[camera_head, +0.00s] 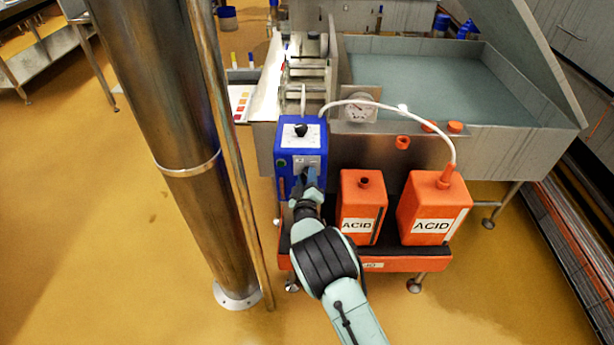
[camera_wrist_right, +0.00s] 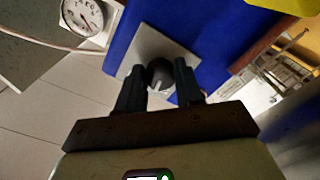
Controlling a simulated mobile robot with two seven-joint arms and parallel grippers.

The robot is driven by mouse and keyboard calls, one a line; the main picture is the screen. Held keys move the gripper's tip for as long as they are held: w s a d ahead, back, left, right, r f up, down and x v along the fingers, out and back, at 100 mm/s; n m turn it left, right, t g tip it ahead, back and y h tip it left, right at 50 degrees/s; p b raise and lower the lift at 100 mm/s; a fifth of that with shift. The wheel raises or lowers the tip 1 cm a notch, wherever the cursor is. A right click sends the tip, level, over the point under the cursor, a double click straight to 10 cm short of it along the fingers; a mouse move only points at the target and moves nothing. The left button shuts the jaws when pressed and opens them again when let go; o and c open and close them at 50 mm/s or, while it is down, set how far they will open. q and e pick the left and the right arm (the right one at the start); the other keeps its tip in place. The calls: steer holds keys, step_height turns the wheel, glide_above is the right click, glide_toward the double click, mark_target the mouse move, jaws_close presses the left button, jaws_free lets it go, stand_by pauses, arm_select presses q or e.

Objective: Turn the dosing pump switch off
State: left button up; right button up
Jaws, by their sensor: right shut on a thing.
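The blue dosing pump (camera_head: 283,165) stands left of two orange acid canisters in the head view. Its upper panel has a black knob (camera_head: 301,130). My right gripper (camera_head: 307,178) reaches the pump's lower front and covers the switch there in the head view. In the right wrist view, the switch (camera_wrist_right: 160,76) is a dark round knob with a pale mark on a grey plate (camera_wrist_right: 155,45). The fingers of the right gripper (camera_wrist_right: 158,79) lie on both sides of this knob, shut on it. My left gripper is out of view.
The open acid canister (camera_head: 363,200) and the hosed canister (camera_head: 432,207) stand close to the right of my arm. A white hose (camera_head: 375,103) arches over from the pump. A steel column (camera_head: 165,130) stands to the left. A gauge (camera_head: 358,107) sits behind.

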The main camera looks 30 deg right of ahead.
steer(key=shift+n+p, duration=0.5)
steer(key=shift+n, duration=1.1)
steer(key=o, duration=1)
steer(key=p+v, duration=0.1)
steer(key=v, duration=1.2)
steer(key=shift+s+a, duration=0.1)
steer(key=shift+s, duration=0.05)
